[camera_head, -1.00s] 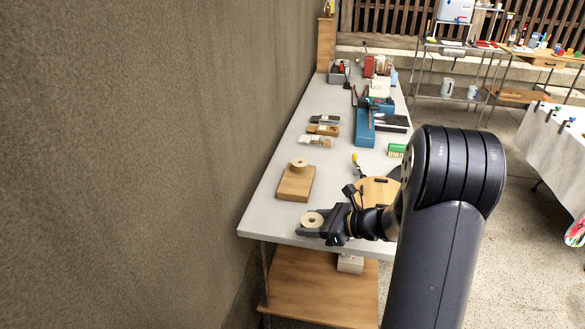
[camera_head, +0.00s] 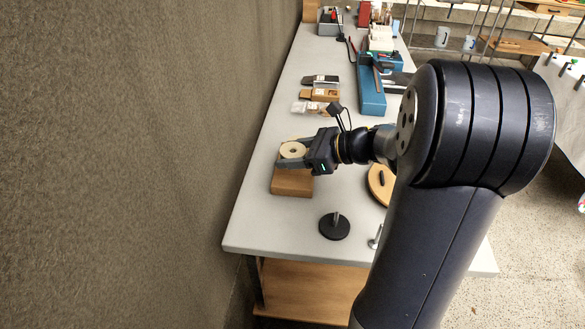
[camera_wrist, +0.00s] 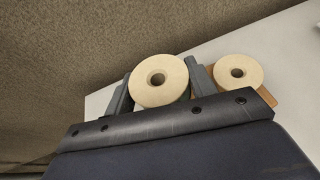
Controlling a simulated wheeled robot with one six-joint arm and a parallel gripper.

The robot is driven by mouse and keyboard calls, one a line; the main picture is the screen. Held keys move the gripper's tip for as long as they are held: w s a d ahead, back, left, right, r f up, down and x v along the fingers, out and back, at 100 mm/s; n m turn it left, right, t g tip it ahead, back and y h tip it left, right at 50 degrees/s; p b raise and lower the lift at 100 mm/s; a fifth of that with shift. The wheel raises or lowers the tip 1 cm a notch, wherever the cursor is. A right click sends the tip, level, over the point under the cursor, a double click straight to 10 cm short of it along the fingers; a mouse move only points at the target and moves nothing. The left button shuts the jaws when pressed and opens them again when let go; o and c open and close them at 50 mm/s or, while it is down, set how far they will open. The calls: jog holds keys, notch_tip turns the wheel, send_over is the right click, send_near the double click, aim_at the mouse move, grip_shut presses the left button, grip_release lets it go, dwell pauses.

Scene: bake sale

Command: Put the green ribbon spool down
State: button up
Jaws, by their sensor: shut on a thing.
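My gripper (camera_head: 292,155) is shut on a spool with a cream round face (camera_head: 293,150) and a dark centre hole. The same spool shows between the fingers in the wrist view (camera_wrist: 158,80); its side is mostly hidden, with a hint of green under the face. In the head view the spool appears over the wooden block (camera_head: 292,183). A second cream-faced spool (camera_wrist: 238,72) is just right of the right finger in the wrist view, by the block's brown edge. My gripper and the held spool hide it in the head view.
The pale table (camera_head: 265,230) has bare room at its front left. A black disc with an upright post (camera_head: 335,228) stands near the front. Small packages (camera_head: 318,95) and a blue box (camera_head: 371,92) lie farther back. A wall runs along the left.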

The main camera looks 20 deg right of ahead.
aim_at(294, 177)
jog(key=shift+f+b, duration=0.5)
jog(key=shift+f, duration=1.95)
jog(key=shift+f, duration=0.15)
jog(key=o, duration=1)
jog(key=shift+c, duration=0.2)
jog(key=shift+d+r, duration=0.1)
jog(key=shift+r, duration=0.15)
jog(key=p+v, duration=0.1)
jog(key=v, duration=1)
jog(key=shift+s+d+p, duration=0.25)
jog(key=shift+d+p, duration=0.05)
jog(key=shift+p, duration=0.1)
